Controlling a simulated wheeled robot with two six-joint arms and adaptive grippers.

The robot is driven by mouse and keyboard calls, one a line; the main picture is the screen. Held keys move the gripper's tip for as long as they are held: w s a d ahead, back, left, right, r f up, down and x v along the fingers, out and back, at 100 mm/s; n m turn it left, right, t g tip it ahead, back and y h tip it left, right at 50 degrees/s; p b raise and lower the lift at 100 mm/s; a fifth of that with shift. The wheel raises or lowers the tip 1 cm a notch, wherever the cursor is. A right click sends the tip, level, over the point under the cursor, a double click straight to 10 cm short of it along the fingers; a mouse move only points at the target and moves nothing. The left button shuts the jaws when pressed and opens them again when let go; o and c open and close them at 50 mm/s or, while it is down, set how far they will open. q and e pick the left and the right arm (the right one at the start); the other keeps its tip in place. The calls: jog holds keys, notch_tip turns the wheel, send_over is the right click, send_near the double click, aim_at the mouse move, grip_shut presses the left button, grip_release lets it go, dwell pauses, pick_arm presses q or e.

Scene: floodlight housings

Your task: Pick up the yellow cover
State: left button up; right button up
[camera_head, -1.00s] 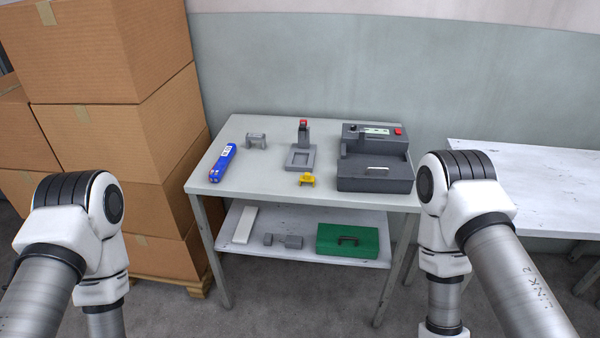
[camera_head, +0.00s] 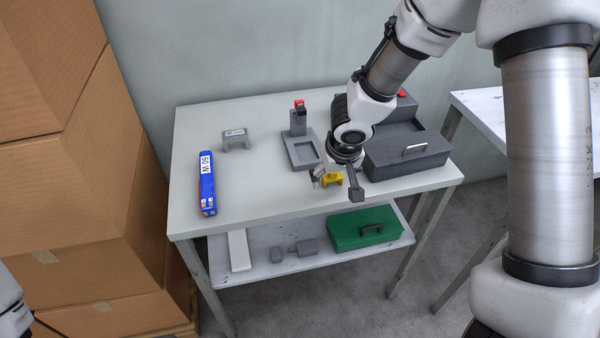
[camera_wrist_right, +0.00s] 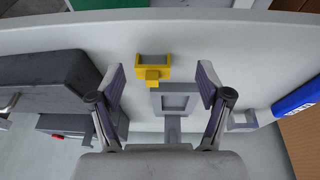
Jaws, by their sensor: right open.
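The yellow cover (camera_head: 332,179) lies on the grey table top (camera_head: 262,197), in front of the grey fixture with the square recess (camera_head: 303,151). In the right wrist view the yellow cover (camera_wrist_right: 152,67) shows whole, between and a little beyond the fingertips. My right gripper (camera_head: 336,186) is over the cover, open and empty; it also shows in the right wrist view (camera_wrist_right: 161,72) with its fingers wide apart. In the head view the gripper partly hides the cover.
A dark grey box (camera_head: 408,154) stands close to the right of my gripper. A blue box (camera_head: 206,183) and a grey bracket (camera_head: 235,140) are on the left. A green case (camera_head: 366,228) is on the lower shelf. The table's front left is clear.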

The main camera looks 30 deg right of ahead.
aim_at(333, 176)
jog(key=r, duration=0.2)
jog(key=r+t, duration=0.1)
jog(key=shift+w+d+r, duration=0.15)
jog(key=shift+w+d, duration=0.1)
jog(key=shift+d, duration=0.1)
jog(key=shift+s+d+f+b, duration=0.1)
jog(key=shift+d+f+b, duration=0.15)
jog(key=shift+b, duration=0.2)
jog(key=x, duration=0.4)
jog(key=b+x, duration=0.1)
jog(key=x, duration=0.2)
jog(key=shift+w+d+r, duration=0.15)
jog(key=shift+w, duration=0.2)
pick_arm(q)
jog(key=shift+s+d+f, duration=0.15)
jog(key=shift+s+f, duration=0.05)
jog(key=shift+f, duration=0.3)
jog(key=shift+s+d+f, duration=0.1)
jog(key=shift+s+f, duration=0.1)
jog(key=shift+f, duration=0.3)
pick_arm(e)
jog(key=c, duration=0.9)
